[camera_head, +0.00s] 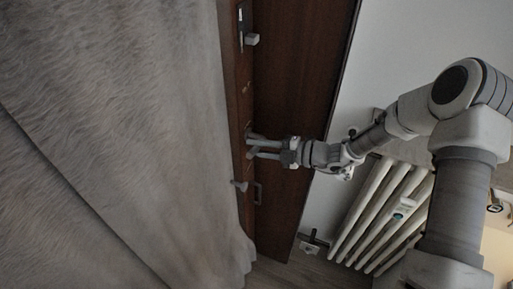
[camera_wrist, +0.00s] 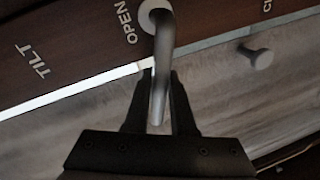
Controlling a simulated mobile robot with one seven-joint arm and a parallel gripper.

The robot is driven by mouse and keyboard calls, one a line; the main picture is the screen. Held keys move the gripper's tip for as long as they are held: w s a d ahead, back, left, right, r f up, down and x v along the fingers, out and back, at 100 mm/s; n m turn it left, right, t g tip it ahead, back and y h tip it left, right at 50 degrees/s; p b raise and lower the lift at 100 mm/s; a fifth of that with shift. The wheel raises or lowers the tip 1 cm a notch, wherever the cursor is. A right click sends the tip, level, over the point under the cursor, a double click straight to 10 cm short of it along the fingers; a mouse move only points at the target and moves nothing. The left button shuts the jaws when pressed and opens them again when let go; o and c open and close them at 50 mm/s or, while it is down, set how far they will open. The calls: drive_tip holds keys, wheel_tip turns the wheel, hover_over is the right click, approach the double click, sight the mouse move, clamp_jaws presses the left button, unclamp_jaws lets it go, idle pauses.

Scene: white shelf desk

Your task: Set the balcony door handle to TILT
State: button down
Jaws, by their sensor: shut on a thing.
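The door handle (camera_wrist: 160,60) is a grey lever in the wrist view, with its round pivot at the top beside the printed word OPEN (camera_wrist: 126,22). The lever runs down the picture between the two dark fingers of my gripper (camera_wrist: 158,82), which is shut on it. The word TILT (camera_wrist: 34,58) is on the brown door frame to the left, and a partly cut-off word starting with C is at the top right. In the head view my gripper (camera_head: 252,146) is at the brown door (camera_head: 297,90), and its fingers partly hide the handle there.
A grey curtain (camera_head: 110,130) fills the left of the head view, close to the door edge. A white radiator (camera_head: 385,212) stands at the lower right, below my arm. Another handle (camera_head: 251,39) is higher on the frame, and a small knob (camera_head: 239,184) sits below my gripper.

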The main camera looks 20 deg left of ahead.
drive_tip(key=shift+w+r+m, duration=0.15)
drive_tip(key=shift+r+m, duration=0.25)
drive_tip(key=shift+m, duration=0.1)
drive_tip(key=c, duration=0.8)
unclamp_jaws()
drive_tip(key=shift+o, duration=0.2)
drive_tip(key=shift+d, duration=0.1)
drive_tip(key=d+r+b, duration=0.2)
drive_tip(key=d+r, duration=0.1)
drive_tip(key=d, duration=1.4)
drive_tip(key=shift+w, duration=0.15)
